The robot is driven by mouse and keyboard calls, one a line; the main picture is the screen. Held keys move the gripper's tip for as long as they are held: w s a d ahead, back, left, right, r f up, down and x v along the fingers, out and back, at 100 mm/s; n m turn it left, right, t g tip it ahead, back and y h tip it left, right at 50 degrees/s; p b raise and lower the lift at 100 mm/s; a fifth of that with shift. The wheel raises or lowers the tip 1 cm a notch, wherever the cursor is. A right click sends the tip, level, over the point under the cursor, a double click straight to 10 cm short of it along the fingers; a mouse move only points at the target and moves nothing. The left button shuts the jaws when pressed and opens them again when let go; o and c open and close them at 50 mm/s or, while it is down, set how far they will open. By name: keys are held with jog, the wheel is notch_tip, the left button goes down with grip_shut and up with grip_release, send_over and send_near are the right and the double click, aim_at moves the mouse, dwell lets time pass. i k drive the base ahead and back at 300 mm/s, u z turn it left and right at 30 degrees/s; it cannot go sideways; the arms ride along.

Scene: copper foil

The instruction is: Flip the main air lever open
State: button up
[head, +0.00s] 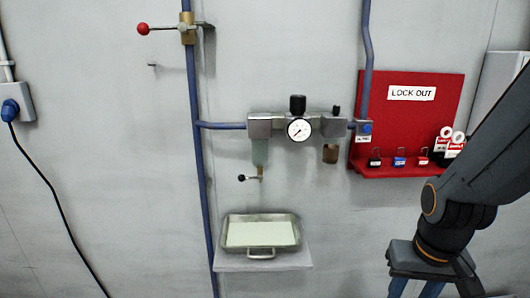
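A lever with a red ball knob (142,29) is at the top left in the head view. Its arm runs roughly horizontally from a brass valve body (188,28) on the vertical blue pipe (194,90), so the lever lies across the pipe. A flat metal piece extends to the right of the valve body. The red knob stands clear of the wall with nothing touching it. My arm is at the right side and leaves the picture at the right edge.
A regulator with a gauge (299,129) sits mid-wall, with a small black-knobbed drain lever (242,178) below. A metal tray (288,218) rests on a shelf. A red lockout board (452,110) stands near my arm. A black cable (46,177) hangs left. Space around the red knob is free.

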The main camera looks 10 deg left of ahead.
aim_at(144, 29)
jog(key=u, duration=1.45)
